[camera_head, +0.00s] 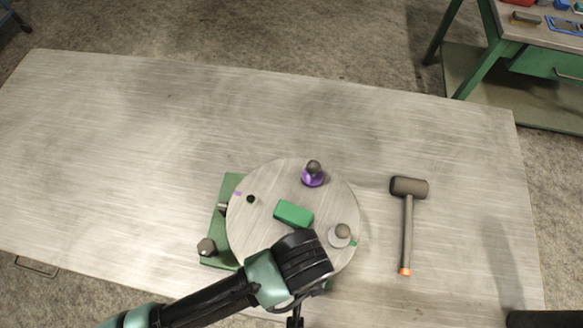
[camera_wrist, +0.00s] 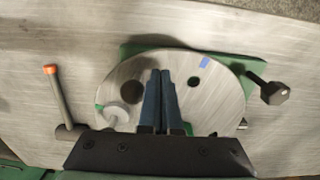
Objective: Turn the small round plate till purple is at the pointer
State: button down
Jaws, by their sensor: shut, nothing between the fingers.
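The small round plate (camera_head: 268,232) is a grey metal disc on a green base (camera_head: 218,254). A purple mark (camera_head: 237,193) is on its left rim, a little above a small grey pin (camera_head: 222,207) that looks like the pointer. A green mark (camera_head: 354,243) is on the right rim; a blue mark (camera_wrist: 205,62) shows in the wrist view. The plate carries a purple-based knob (camera_head: 312,179), a white-based knob (camera_head: 340,236) and a green block (camera_head: 293,214). My gripper (camera_wrist: 161,73) is shut and empty over the plate; my wrist hides its fingertips in the head view.
A hammer (camera_head: 408,225) lies right of the plate. A dark hex-headed knob (camera_head: 206,247) stands on the base's left corner. The metal table (camera_head: 120,150) is clear to the left and behind. A green workbench (camera_head: 540,62) stands at the back right.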

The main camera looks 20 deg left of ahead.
jog(key=shift+w+d, duration=0.45)
jog(key=shift+d, duration=0.25)
jog(key=shift+w+d+p, duration=0.45)
jog(key=shift+w+d, duration=0.1)
jog(key=shift+d, duration=0.15)
jog(key=shift+s+a, duration=0.2)
jog(key=shift+s+a, duration=0.2)
notch_tip(320, 180, up, 9)
jog(key=p, duration=0.8)
jog(key=shift+r+p, duration=0.1)
jog(key=shift+p, duration=0.3)
